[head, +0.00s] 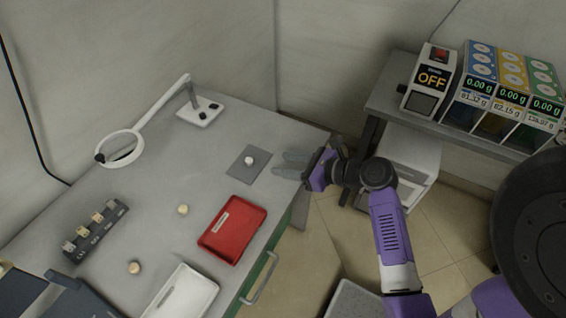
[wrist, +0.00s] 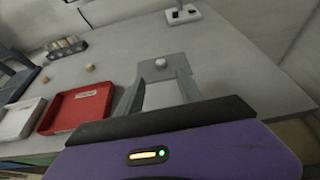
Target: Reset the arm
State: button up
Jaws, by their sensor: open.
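My gripper (head: 290,165) is open and empty at the right edge of the grey table, just right of a dark grey square mat. In the wrist view my gripper (wrist: 158,92) shows two grey fingers spread apart, with nothing between them but bare table and part of the mat. My purple arm reaches in from the lower right. A small white round piece (head: 249,160) sits on the mat (head: 240,174); it also shows in the wrist view (wrist: 160,63), beyond the fingertips.
A red tray (head: 233,230), a white tray (head: 182,296), a dark rack (head: 95,232) with several pale pieces, two loose pieces (head: 183,210) (head: 134,268) and a magnifier lamp (head: 120,148) are on the table (head: 160,170). A shelf at right holds an OFF box (head: 430,80) and dispensers.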

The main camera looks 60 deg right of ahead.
dwell(0.5)
jog(key=shift+d+r+n, duration=0.1)
jog(key=shift+d+n, duration=0.25)
jog(key=shift+n, duration=0.15)
jog(key=d+n+h, duration=0.1)
jog(key=d+r+n+h, duration=0.1)
jog(key=d+n+h, duration=0.1)
jog(key=s+d+n+h, duration=0.1)
jog(key=d, duration=0.1)
jog(key=shift+s+d+r+n+h, duration=0.1)
jog(key=shift+d+r+n+h, duration=0.15)
jog(key=shift+n+h, duration=0.15)
jog(key=s+a+r+n+y, duration=0.1)
jog(key=s+a+r+n, duration=0.1)
jog(key=s+a+n, duration=0.4)
jog(key=s+a+r+n+y, duration=0.2)
jog(key=s+a+n, duration=0.4)
jog(key=a+n, duration=0.7)
jog(key=s+a+r+n+t+y, duration=0.1)
jog(key=s+a+r+n, duration=0.3)
jog(key=a+n, duration=0.6)
jog(key=s, duration=0.2)
jog(key=shift+s+a+n, duration=0.15)
jog(key=shift+s+n, duration=0.2)
jog(key=shift+n, duration=0.05)
